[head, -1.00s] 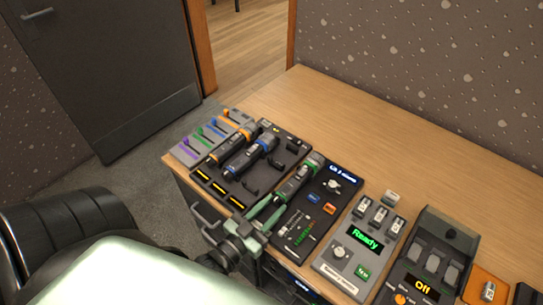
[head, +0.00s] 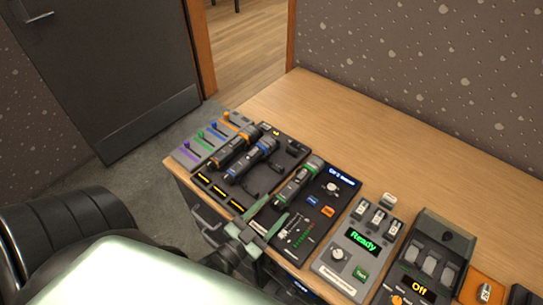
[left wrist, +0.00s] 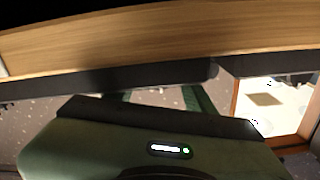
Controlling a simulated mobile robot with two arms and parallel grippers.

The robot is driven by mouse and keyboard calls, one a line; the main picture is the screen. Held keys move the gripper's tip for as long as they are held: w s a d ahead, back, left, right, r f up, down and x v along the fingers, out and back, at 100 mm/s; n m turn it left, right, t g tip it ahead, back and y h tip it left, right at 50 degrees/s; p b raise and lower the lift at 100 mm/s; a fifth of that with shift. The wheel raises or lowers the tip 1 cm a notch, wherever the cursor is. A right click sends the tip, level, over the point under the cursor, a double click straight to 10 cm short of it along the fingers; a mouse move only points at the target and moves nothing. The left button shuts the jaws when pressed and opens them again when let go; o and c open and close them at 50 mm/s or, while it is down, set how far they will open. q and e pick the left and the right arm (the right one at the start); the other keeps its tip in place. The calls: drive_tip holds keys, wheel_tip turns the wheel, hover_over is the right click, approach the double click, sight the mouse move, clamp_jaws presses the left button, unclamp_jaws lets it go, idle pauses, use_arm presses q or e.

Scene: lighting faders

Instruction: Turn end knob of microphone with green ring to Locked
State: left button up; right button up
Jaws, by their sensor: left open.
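The microphone with the green ring (head: 298,183) lies at a slant on a black panel (head: 322,205), its ringed head pointing away from me. Its near end is close to my left gripper's fingertips. My left gripper (head: 277,207) is open and empty at the front of this panel, its two green fingers spread on either side of the microphone's near end. I cannot tell whether they touch it. The lock marking on the end knob is too small to read. In the left wrist view the gripper (left wrist: 158,96) shows spread fingers below the table edge, with no microphone visible. My right gripper is not in view.
Microphones with a blue ring (head: 250,160) and an orange ring (head: 233,147) lie to the left, beside a grey fader panel (head: 210,139). A "Ready" box (head: 345,262) and an "Off" box (head: 432,255) stand right. The wooden desk (head: 390,150) is clear behind.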

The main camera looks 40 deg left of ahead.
use_arm(q)
drive_tip(key=s+b, duration=0.1)
drive_tip(key=s, duration=0.6)
drive_tip(key=shift+s+a, duration=0.25)
drive_tip(key=shift+a, duration=0.05)
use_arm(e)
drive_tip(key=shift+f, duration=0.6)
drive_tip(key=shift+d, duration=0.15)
use_arm(q)
drive_tip(key=shift+s, duration=0.1)
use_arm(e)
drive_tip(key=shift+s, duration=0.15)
